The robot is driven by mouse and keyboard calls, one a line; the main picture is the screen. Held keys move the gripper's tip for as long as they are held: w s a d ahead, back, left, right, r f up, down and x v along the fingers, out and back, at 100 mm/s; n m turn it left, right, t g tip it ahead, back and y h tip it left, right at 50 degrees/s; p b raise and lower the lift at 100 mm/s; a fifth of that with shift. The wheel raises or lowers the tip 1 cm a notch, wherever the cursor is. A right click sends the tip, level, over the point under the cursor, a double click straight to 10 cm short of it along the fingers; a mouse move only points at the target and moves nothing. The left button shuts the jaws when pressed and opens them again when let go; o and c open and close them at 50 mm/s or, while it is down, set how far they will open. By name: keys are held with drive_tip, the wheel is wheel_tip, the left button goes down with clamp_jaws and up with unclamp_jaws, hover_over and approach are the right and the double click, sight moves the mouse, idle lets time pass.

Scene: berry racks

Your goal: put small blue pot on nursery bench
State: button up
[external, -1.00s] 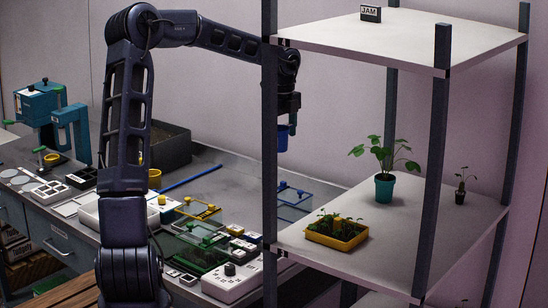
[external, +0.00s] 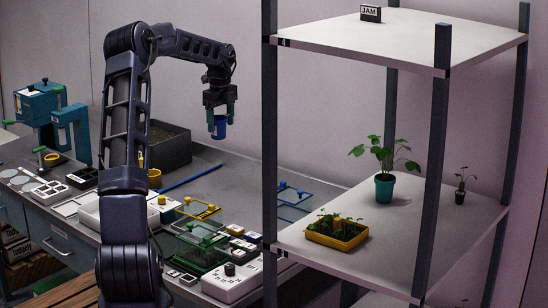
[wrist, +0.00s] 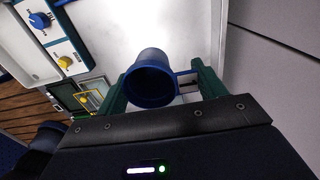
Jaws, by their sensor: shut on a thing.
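My gripper (external: 219,112) is shut on a small blue pot (external: 219,129) and holds it upright in the air above the grey nursery bench (external: 228,168), left of the rack's front post. In the wrist view the blue pot (wrist: 152,77) sits between the green fingers, its dark open mouth facing the camera. The bench surface shows pale below it in the wrist view.
A rack shelf (external: 425,215) at right holds a yellow tray of seedlings (external: 337,233), a teal pot plant (external: 384,186) and a small dark pot (external: 460,195). A dark soil bin (external: 172,147) stands at the bench's back. A blue rod (external: 190,181) and blue frame (external: 293,197) lie on the bench.

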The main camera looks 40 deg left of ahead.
sight(221, 136)
wheel_tip(221, 136, down, 17)
drive_tip(key=shift+f, duration=0.2)
idle(0.4)
drive_tip(key=shift+f, duration=0.1)
drive_tip(key=o, duration=0.9)
drive_tip(key=shift+o, duration=0.2)
wheel_tip(221, 136, up, 12)
drive_tip(key=shift+r, duration=0.15)
drive_tip(key=shift+d, duration=0.1)
